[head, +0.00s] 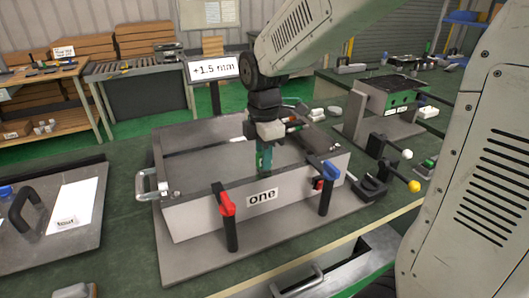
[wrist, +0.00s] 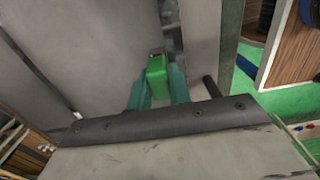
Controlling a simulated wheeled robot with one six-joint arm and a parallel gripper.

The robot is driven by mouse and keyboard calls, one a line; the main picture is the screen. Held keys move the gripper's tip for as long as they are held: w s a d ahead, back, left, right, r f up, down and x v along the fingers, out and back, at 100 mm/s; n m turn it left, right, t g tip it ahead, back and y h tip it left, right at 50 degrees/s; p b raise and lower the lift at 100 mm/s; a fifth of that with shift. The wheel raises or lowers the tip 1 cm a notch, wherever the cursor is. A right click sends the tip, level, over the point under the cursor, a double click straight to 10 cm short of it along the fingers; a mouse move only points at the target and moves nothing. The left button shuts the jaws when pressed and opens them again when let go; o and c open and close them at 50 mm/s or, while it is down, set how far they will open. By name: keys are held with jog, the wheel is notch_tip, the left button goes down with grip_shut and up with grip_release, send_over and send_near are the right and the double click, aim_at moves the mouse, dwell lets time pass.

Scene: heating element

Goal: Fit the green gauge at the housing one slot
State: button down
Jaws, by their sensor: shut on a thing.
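The housing is a grey open box (head: 190,218) with a label reading "one" (head: 262,197) on its front wall. My gripper (head: 264,168), with teal fingers, points down at the front of the box, near its front wall. In the wrist view the green gauge (wrist: 157,72) is a small bright green block between the teal fingers, and my gripper is shut on it. In the head view the fingers mostly hide the gauge. I cannot make out the slot, nor tell whether the gauge touches the housing.
A red-handled clamp (head: 228,205) and a blue-handled clamp (head: 329,172) stand at the box's front. A display reading "+1.5 mm" (head: 214,68) stands behind. A board with a white sheet (head: 72,205) lies left.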

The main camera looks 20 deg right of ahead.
jog(key=shift+f, duration=0.35)
jog(key=c, duration=1.2)
grip_release()
notch_tip(320, 180, up, 8)
jog(key=shift+f, duration=0.1)
